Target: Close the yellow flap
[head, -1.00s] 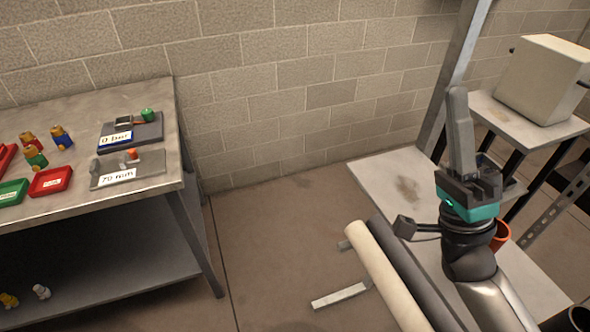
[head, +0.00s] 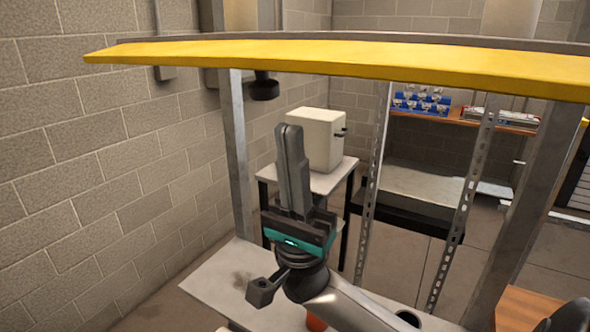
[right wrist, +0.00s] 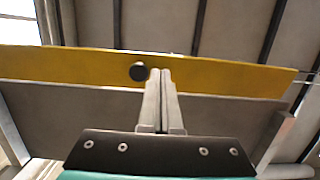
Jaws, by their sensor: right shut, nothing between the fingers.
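The yellow flap (head: 340,58) is a long, narrow panel crossing the upper part of the head view, standing out level above a metal frame. In the right wrist view the yellow flap (right wrist: 215,75) runs across the picture beyond the fingers, with a dark round knob (right wrist: 138,71) on its face. My right gripper (head: 290,130) is shut and empty, its fingers pointing up below the flap. In the right wrist view the right gripper (right wrist: 161,75) overlaps the flap just beside the knob; I cannot tell whether they touch. My left gripper is not in view.
Metal posts (head: 238,150) support the frame around my right arm. A pale box (head: 315,138) sits on a small table behind. A low grey shelf (head: 225,275) lies below the arm. A wooden shelf (head: 460,116) holds blue racks at the back.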

